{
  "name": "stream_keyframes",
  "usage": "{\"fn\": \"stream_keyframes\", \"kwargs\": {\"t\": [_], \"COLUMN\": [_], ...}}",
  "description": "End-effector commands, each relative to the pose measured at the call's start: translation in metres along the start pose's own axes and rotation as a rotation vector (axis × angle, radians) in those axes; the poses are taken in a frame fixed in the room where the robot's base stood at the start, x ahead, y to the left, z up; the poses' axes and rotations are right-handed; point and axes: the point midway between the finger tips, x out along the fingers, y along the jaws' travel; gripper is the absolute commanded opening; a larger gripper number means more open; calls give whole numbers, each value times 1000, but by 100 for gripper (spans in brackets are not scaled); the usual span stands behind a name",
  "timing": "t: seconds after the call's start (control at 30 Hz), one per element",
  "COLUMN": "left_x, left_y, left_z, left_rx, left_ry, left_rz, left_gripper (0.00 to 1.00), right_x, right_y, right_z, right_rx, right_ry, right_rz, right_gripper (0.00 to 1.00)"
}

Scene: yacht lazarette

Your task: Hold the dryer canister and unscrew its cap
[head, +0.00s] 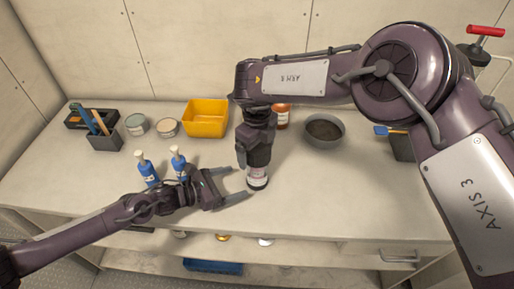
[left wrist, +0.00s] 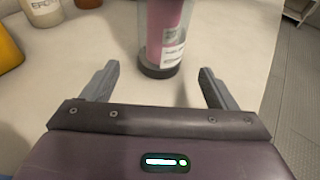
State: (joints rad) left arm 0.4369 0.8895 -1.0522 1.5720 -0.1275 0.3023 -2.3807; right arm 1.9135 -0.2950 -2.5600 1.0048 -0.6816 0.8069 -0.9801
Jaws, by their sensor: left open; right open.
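The dryer canister (head: 257,181) stands upright on the pale bench near its front edge. In the left wrist view the canister (left wrist: 166,38) has a clear body, pink contents, a white label and a dark base; its top is out of frame. My left gripper (head: 240,182) is open, low over the bench, with its fingers pointing at the canister. In the left wrist view the canister is just beyond the fingertips, between their lines, with gaps on both sides. My right gripper (head: 255,158) points down over the canister's top, open. It hides the cap, so contact cannot be told.
Two blue pump bottles (head: 147,168) stand close behind my left arm. A yellow bin (head: 205,118), two tins (head: 137,125), an orange-red jar (head: 282,116) and a grey bowl (head: 323,129) are farther back. The bench right of the canister is clear.

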Motion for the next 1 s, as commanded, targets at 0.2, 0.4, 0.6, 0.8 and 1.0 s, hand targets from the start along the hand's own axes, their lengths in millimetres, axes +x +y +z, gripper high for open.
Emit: {"fn": "stream_keyframes", "kwargs": {"t": [0.2, 0.4, 0.6, 0.8, 1.0], "left_x": [34, 61, 76, 80, 80], "left_y": [0, -1, 0, -1, -1], "left_z": [2, 2, 1, 1, 1], "left_rx": [-1, -1, 0, -1, -1], "left_ry": [-4, -2, -1, -1, -1], "left_rz": [-1, -2, -1, -1, -1], "left_gripper": [80, 80, 80, 80, 79], "right_x": [0, 0, 0, 0, 0], "right_y": [0, 0, 0, 0, 0], "right_z": [0, 0, 0, 0, 0], "right_rx": [0, 0, 0, 0, 0], "right_ry": [0, 0, 0, 0, 0], "right_rz": [0, 0, 0, 0, 0], "right_gripper": [95, 95, 95, 95, 95]}}
